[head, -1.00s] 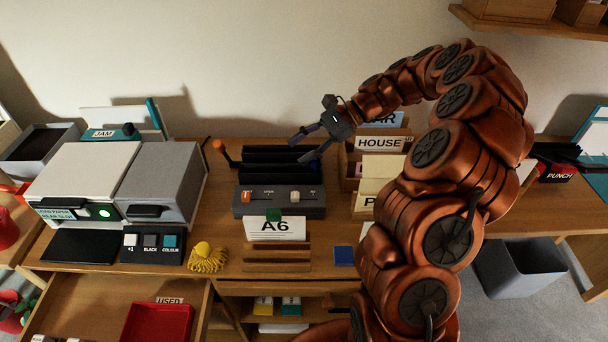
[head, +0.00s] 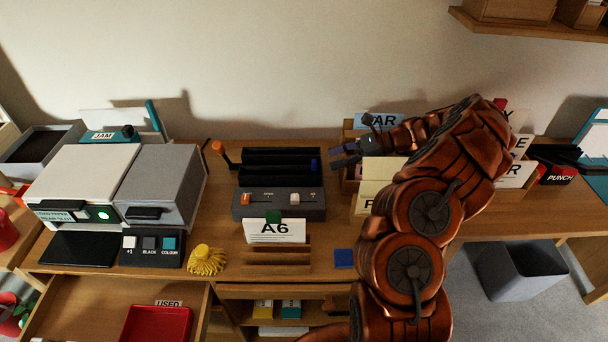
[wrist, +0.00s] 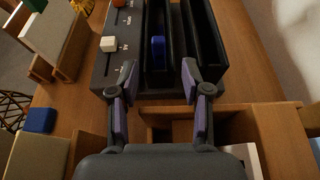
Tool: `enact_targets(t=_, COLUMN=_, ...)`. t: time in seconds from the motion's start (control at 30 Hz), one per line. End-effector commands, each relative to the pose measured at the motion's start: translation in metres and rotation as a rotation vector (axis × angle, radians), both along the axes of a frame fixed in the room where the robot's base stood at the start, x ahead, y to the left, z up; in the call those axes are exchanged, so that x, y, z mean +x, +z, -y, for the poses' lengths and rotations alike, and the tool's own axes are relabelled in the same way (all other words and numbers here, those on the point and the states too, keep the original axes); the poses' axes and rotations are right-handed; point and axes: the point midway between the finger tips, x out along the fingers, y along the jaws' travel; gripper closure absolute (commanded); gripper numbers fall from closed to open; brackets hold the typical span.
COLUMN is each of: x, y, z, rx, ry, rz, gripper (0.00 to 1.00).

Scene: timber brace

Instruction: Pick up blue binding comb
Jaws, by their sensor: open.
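The blue binding comb (head: 314,165) shows as a small dark blue end at the right end of a black slotted bin on the grey binding machine (head: 262,205). In the wrist view the blue comb (wrist: 158,48) stands inside the near black trough, and most of it is hidden by the walls. My gripper (head: 338,157) is open and empty, just right of the bin and pointing left at it. In the wrist view its purple-padded fingers (wrist: 159,82) are apart, with the comb ahead between them and not touched.
An A6 card (head: 275,231) stands in front of the machine. A flat blue square (head: 344,258) lies on the desk. A grey printer (head: 160,180) is to the left.

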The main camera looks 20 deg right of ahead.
Motion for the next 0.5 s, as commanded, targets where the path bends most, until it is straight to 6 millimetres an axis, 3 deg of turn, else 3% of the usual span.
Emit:
enact_targets(t=0.37, x=0.015, y=-0.009, z=-0.04, rx=0.002, ry=0.004, rz=-0.001, gripper=0.52)
enact_targets(t=0.5, x=0.017, y=-0.013, z=-0.046, rx=0.002, ry=0.003, rz=0.001, gripper=0.52)
